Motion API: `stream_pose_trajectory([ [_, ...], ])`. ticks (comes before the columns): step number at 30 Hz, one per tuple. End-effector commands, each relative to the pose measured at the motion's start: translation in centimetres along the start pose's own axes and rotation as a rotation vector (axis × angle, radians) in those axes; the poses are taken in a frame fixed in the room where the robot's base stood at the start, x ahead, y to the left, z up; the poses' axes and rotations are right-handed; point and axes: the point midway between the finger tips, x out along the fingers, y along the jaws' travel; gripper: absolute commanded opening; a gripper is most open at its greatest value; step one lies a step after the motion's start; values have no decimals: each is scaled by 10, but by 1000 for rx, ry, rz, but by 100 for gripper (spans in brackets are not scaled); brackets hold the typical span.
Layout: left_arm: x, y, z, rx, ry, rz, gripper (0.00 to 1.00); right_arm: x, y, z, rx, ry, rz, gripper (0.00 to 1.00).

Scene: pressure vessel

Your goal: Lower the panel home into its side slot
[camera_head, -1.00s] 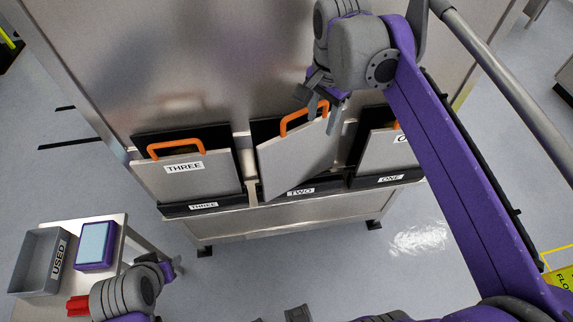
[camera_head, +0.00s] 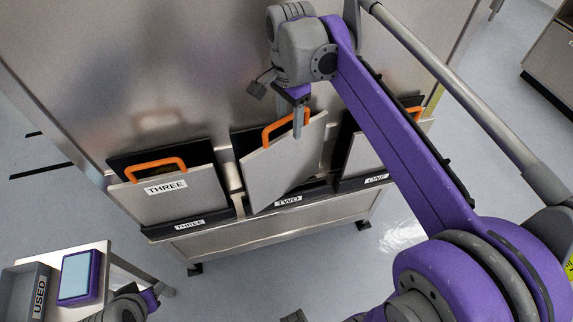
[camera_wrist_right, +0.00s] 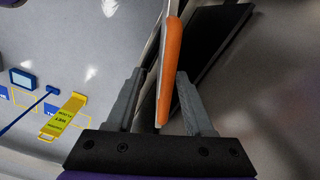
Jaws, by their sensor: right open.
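The panel (camera_head: 283,168) in the middle slot marked TWO (camera_head: 291,202) is grey, tilted in its plane, its right side raised. Its orange handle (camera_head: 286,127) is at the top. My right gripper (camera_head: 281,106) is at this handle. In the right wrist view the open fingers (camera_wrist_right: 159,84) stand on either side of the orange handle (camera_wrist_right: 171,60), with a gap visible on the right. The panel's lower edge is partly inside the slot; how deep cannot be told. My left gripper (camera_head: 150,297) is at the bottom left, away from the panels, its jaws unclear.
Panel THREE (camera_head: 170,200) sits in the left slot with an orange handle. Panel ONE (camera_head: 362,158) is at the right, partly behind my right arm. A side table at the lower left holds a grey USED bin (camera_head: 14,295) and a purple-blue box (camera_head: 79,278).

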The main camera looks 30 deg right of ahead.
Motion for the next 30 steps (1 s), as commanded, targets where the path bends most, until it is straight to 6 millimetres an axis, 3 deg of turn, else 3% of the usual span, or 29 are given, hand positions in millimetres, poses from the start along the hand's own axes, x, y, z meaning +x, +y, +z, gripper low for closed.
stream_pose_trajectory([
  [12,0,0,0,0,0,0,47,50,-7,4,-1,0,-1,52],
  [20,0,0,0,0,0,0,47,53,-7,4,-1,0,-1,52],
  [29,0,0,0,0,0,0,47,53,-7,4,-1,0,-1,2],
  [30,0,0,0,0,0,0,47,53,-7,4,-1,0,-1,0],
])
